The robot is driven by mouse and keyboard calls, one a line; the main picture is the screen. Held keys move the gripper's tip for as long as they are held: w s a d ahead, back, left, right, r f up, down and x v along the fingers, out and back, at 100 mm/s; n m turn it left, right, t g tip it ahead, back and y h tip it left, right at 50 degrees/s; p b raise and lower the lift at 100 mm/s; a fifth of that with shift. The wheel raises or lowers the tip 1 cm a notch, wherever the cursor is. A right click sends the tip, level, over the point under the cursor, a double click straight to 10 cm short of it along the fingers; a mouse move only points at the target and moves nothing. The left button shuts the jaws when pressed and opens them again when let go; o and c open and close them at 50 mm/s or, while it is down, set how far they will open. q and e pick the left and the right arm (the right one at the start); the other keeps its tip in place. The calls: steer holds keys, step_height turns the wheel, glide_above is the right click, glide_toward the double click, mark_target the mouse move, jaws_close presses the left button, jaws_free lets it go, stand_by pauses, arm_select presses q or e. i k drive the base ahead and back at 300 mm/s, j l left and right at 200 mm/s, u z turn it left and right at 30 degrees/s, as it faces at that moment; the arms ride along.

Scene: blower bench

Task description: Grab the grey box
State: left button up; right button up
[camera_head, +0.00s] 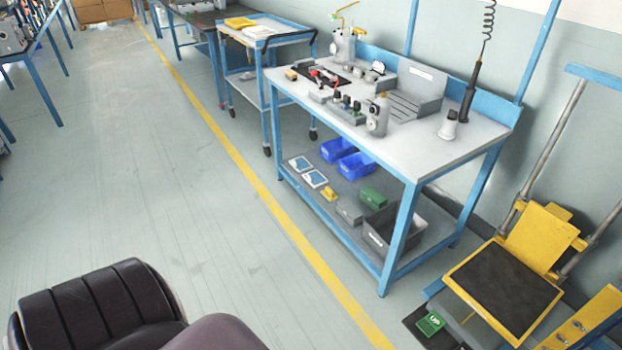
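Several grey boxes show in the head view. A small light grey box (350,212) lies on the bench's lower shelf, beside a green box (373,198). A larger dark grey open bin (378,238) stands at the right end of that shelf, partly hidden behind the front bench leg. A grey slotted box-like holder (421,84) stands on the bench top towards the back. I cannot tell which one the task means. Neither of my grippers is in view.
The blue-framed bench (440,152) holds tools on top; its lower shelf has blue bins (355,165) and a small yellow item (328,194). A yellow platform lift (540,235) stands right, with a green box (431,323) near it. Floor left of the yellow line is largely clear.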

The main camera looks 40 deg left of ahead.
mark_target(345, 208)
steer(key=u, duration=1.05)
steer(key=i+j+z, duration=0.2)
steer(key=i+j, duration=0.3)
steer(key=i+j+z, duration=0.2)
steer(key=i+j, duration=0.35)
steer(key=i+j+z, duration=0.2)
steer(key=i+j, duration=0.25)
steer(key=j, duration=0.25)
